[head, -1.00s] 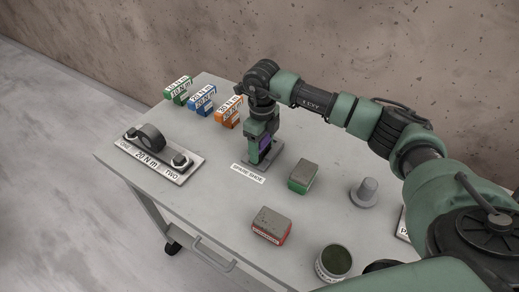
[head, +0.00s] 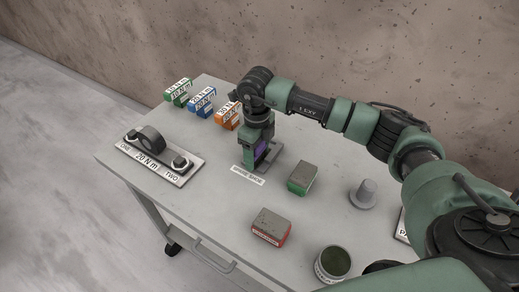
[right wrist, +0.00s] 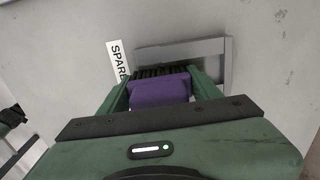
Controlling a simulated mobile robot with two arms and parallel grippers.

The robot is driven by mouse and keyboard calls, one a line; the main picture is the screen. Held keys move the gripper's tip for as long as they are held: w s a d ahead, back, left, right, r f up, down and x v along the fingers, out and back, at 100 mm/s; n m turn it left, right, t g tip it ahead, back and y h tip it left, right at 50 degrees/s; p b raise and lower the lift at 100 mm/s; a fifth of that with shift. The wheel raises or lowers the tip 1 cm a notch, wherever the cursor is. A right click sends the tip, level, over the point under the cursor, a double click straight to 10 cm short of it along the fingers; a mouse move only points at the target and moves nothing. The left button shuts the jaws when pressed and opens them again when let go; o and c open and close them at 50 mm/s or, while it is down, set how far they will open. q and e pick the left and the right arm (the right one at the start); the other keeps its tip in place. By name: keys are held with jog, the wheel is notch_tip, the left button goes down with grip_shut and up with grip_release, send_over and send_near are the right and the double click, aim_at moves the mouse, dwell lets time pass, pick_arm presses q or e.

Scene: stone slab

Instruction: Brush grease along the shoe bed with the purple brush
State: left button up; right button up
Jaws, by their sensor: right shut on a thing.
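My right gripper (head: 260,151) points down near the middle of the table and is shut on the purple brush (right wrist: 160,90). In the right wrist view the purple block sits between the two green fingers, with dark bristles beyond it. The bristles are over the grey shoe bed (right wrist: 182,50), at its near side; I cannot tell whether they touch it. In the head view the shoe bed (head: 274,156) shows partly behind the gripper, beside the SPARE SHOE label (head: 248,176). A tin (head: 332,263) with dark green contents stands at the front right. My left gripper is out of view.
A green-based block (head: 302,178) and a red-based block (head: 271,226) stand right and in front. A grey knob-shaped piece (head: 365,192) is further right. Green, blue and orange boxes (head: 202,104) line the back left. A fixture plate (head: 185,167) lies left.

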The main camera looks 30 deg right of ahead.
dwell(0.3)
jog(key=shift+r+p, duration=2.75)
jog(key=shift+r, duration=1.8)
